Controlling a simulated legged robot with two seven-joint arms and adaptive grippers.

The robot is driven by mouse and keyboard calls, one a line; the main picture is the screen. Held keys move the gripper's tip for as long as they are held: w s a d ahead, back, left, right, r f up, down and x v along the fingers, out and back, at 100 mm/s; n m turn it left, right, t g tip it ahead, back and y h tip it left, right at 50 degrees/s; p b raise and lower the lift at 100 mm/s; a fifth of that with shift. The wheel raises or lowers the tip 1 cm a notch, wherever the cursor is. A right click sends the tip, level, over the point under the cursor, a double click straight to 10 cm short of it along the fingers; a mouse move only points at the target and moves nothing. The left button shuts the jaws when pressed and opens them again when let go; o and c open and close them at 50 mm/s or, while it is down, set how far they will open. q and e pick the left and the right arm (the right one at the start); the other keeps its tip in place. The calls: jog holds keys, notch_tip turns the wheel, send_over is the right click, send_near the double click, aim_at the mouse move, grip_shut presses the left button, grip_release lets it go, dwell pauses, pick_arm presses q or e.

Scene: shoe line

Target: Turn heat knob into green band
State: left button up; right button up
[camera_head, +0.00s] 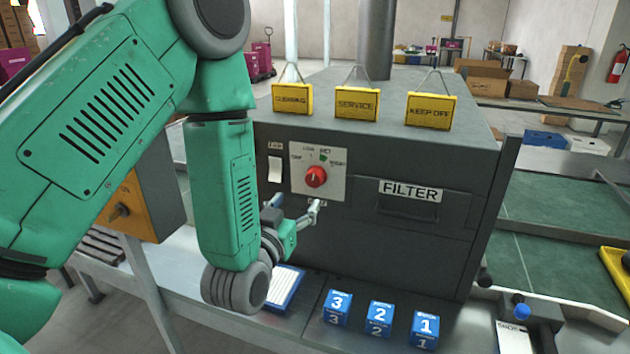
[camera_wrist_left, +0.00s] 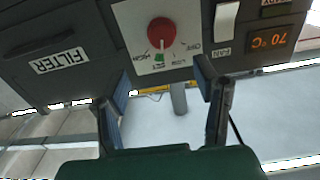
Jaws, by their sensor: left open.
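The red heat knob (camera_head: 316,177) sits on a pale dial plate (camera_head: 333,190) on the front of the dark grey machine. A small green band (camera_head: 323,157) lies above the knob at its upper right. In the left wrist view, turned over, the knob (camera_wrist_left: 162,31) and green band (camera_wrist_left: 158,58) both show clear of the fingers. My left gripper (camera_head: 296,207) is open and empty, in front of the machine and a little below the knob. Its spread fingers (camera_wrist_left: 163,85) show in the wrist view. My right gripper is out of view.
A white fan switch (camera_head: 275,169) is left of the dial plate. A display (camera_wrist_left: 269,41) reads 70 °C. A FILTER drawer (camera_head: 410,205) is to the right. Yellow signs (camera_head: 357,105) stand on top. Blue numbered blocks (camera_head: 380,318) sit on the ledge below.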

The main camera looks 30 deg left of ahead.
aim_at(313, 180)
pick_arm(q)
jog(key=x, duration=0.5)
jog(key=p+x, duration=0.1)
jog(key=x, duration=0.4)
jog(key=shift+a, duration=0.25)
jog(key=shift+w, duration=0.7)
